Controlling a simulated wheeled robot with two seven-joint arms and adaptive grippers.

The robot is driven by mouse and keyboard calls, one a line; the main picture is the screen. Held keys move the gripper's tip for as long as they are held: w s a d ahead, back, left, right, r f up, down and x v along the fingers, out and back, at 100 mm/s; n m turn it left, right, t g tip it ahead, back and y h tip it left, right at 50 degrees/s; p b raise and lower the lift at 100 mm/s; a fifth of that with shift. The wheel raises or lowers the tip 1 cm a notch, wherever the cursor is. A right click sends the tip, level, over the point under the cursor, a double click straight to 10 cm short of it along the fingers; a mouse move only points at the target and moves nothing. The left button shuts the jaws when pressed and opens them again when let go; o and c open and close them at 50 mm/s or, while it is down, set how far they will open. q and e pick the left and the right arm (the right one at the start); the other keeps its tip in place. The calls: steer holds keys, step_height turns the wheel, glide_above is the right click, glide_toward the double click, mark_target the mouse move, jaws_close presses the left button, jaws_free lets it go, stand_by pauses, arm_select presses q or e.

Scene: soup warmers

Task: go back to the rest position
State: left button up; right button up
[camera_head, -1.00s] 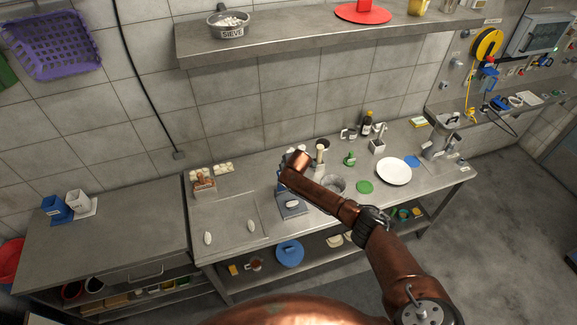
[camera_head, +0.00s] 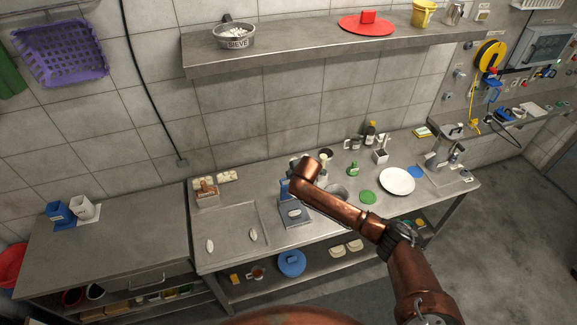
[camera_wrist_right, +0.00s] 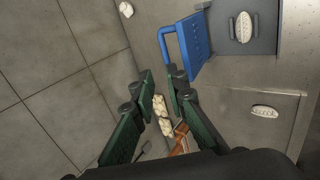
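My right arm reaches in from the lower right over the metal worktable (camera_head: 228,262) in the head view. Its wrist (camera_head: 304,173) is above the table, and its gripper is mostly hidden behind it there. In the right wrist view the two dark green fingers of my right gripper (camera_wrist_right: 160,82) are apart with nothing held between them. A blue part with a handle (camera_wrist_right: 190,46), on a grey device with a white oval label, is just beyond the right finger; it also shows beside my wrist in the head view (camera_head: 285,190). My left gripper is in neither view.
A shelf (camera_head: 300,52) with a sieve (camera_head: 234,40) runs above.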

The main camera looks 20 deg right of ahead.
steer(key=s+a+f+m+g+y, duration=0.15)
steer(key=s+f, duration=0.25)
steer(key=s, duration=0.4)
steer(key=s+a+f+m, duration=0.2)
steer(key=s+f+m, duration=0.1)
steer(key=s, duration=0.5)
steer(key=s+a+f+m, duration=0.15)
steer(key=s+f, duration=0.25)
steer(key=s, duration=0.4)
steer(key=s+d+r+m+g+h, duration=0.1)
steer(key=s+d+m, duration=0.55)
steer(key=s, duration=0.75)
steer(key=s+d+r+m+g+h, duration=0.1)
steer(key=s+d+m, duration=0.55)
steer(key=s, duration=0.75)
step_height(320, 180, down, 39)
steer(key=s+n+g+b, duration=0.2)
steer(key=b, duration=0.7)
steer(key=s+f+b, duration=0.3)
steer(key=s+f, duration=0.7)
steer(key=f, duration=0.2)
steer(key=s+f+g+b, duration=0.1)
steer(key=s+f+b, duration=0.2)
steer(key=s+f, duration=0.6)
step_height(320, 180, down, 3)
steer(key=shift+s+f+b, duration=0.1)
steer(key=shift+s+b, duration=0.25)
steer(key=shift+b, duration=0.05)
